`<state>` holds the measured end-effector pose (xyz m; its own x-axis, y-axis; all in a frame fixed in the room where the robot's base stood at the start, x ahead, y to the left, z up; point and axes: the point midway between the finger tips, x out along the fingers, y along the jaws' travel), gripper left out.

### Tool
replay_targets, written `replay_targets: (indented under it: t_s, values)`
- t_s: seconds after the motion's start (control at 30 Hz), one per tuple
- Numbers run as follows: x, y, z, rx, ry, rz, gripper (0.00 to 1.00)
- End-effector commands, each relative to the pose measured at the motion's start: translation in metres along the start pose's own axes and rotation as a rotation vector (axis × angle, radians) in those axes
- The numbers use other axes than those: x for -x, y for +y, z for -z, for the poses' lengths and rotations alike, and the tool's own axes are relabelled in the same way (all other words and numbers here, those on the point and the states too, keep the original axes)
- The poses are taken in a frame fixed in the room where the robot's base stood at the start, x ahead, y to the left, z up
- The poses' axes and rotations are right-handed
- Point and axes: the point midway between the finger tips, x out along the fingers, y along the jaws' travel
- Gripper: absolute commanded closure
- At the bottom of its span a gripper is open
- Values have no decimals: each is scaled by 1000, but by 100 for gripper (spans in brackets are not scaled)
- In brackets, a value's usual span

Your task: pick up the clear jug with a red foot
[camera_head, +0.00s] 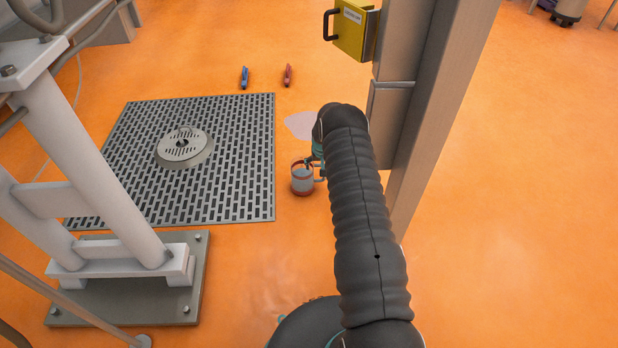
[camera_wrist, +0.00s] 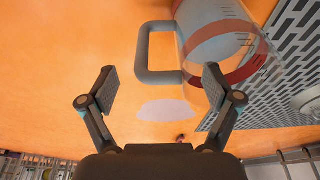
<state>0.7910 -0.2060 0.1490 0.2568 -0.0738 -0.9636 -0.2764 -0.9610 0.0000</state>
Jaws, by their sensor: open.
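The clear jug with a red foot (camera_head: 302,179) stands on the orange floor beside the right edge of a metal grate, partly behind my arm in the head view. In the wrist view the jug (camera_wrist: 222,38) shows at the top right, with red bands and measuring marks. Its grey handle (camera_wrist: 143,55) faces left there and lies ahead of my open fingers. My gripper (camera_wrist: 160,88) is open and empty. The right finger lies close to the jug's lower edge in the picture; I cannot tell if they touch. In the head view the gripper (camera_head: 314,160) is mostly hidden by my arm.
A perforated grate (camera_head: 235,185) with a round hub lies left of the jug. A grey post (camera_head: 410,100) with a yellow box (camera_head: 354,30) stands right. A pale puddle (camera_head: 300,124) lies behind the jug. Blue (camera_head: 244,77) and red (camera_head: 288,75) tools lie farther back.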

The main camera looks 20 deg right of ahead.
Motion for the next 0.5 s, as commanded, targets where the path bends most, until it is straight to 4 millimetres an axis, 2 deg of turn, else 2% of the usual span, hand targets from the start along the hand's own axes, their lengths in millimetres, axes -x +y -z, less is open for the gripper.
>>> replay_targets:
  t_s: [0.1,0.2,0.47,0.5]
  values:
    - [-16,1,-1,0,0,0,11]
    - [-23,1,-1,0,0,0,11]
    - [-26,0,-1,0,0,1,11]
    - [-26,0,-1,0,0,1,13]
